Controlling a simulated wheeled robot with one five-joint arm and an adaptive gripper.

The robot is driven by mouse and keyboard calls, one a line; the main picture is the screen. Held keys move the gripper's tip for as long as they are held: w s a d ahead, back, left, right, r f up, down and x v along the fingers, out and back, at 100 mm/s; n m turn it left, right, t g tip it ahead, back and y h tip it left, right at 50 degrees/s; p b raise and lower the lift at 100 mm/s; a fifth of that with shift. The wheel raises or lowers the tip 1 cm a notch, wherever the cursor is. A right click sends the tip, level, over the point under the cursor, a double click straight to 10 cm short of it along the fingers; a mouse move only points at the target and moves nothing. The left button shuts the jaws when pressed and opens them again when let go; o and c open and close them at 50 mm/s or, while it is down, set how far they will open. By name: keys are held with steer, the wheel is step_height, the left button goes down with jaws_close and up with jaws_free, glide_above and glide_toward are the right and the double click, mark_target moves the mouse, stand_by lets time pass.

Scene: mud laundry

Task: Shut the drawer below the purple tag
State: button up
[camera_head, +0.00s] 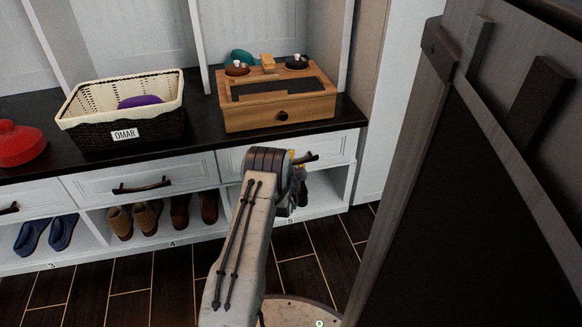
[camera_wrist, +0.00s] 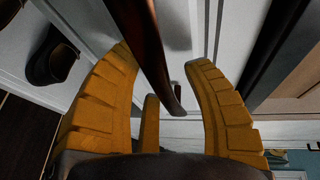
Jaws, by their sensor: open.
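No purple tag shows in either view. The white bench has a right drawer (camera_head: 335,145) with a dark bar handle (camera_head: 308,158), partly hidden by my arm. Whether this drawer stands out from the bench is hard to tell. A middle drawer (camera_head: 95,188) has a dark handle (camera_head: 142,186) and looks flush. My gripper (camera_wrist: 163,60) is at the right drawer, its orange fingers spread. In the wrist view a dark handle bar (camera_wrist: 158,55) runs between the fingers, in front of a pale panel. Contact cannot be told.
A wooden box (camera_head: 300,110) with a knob stands on the black bench top. A basket (camera_head: 95,130) marked OMAR holds something purple. A red lidded pot (camera_head: 18,143) is at left. Shoes (camera_head: 145,215) fill cubbies below. A dark-panelled door (camera_head: 480,200) stands close at right.

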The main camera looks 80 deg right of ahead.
steer(key=a+r, duration=0.2)
steer(key=a, duration=0.9)
steer(key=shift+a, duration=0.35)
steer(key=shift+w+r, duration=0.1)
stand_by(0.5)
